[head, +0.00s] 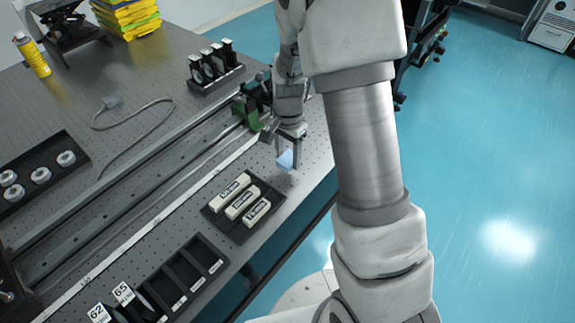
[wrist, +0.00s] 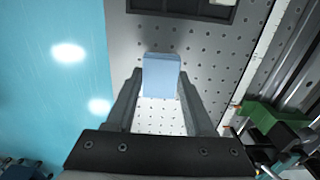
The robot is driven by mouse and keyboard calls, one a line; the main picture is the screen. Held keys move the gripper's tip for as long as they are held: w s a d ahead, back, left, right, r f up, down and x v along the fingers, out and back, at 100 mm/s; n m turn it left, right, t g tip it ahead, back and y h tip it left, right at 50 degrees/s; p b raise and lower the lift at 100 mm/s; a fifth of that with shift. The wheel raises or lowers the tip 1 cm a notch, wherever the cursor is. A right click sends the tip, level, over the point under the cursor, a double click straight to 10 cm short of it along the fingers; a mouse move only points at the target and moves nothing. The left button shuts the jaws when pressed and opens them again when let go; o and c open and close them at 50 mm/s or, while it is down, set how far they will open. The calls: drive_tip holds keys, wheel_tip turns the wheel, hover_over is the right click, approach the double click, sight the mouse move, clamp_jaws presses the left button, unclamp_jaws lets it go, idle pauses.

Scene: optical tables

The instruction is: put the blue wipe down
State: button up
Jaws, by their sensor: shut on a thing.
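The blue wipe (head: 286,160) is a small light-blue folded piece held at the tips of my gripper (head: 291,135). In the wrist view the blue wipe (wrist: 161,76) sits between the two fingers of my gripper (wrist: 161,85), which are shut on it. It is over the perforated top of the optical table (wrist: 205,45), near the table's right edge in the head view. Whether the wipe touches the table top cannot be told.
A black tray with white labelled blocks (head: 241,204) lies in front of my gripper. A long rail (head: 120,190) with a green part (head: 247,112) runs to the left. A slotted black rack (head: 182,277) stands nearer. Bare table surrounds the wipe, and the floor (head: 480,150) lies beyond the edge.

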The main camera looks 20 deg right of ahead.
sight(288, 159)
drive_tip(key=shift+f+b, duration=0.3)
drive_tip(key=shift+f, duration=1.75)
drive_tip(key=shift+f, duration=0.1)
drive_tip(key=shift+f, duration=0.15)
drive_tip(key=o, duration=1.3)
drive_tip(key=shift+w+r, duration=0.1)
drive_tip(key=shift+r, duration=0.1)
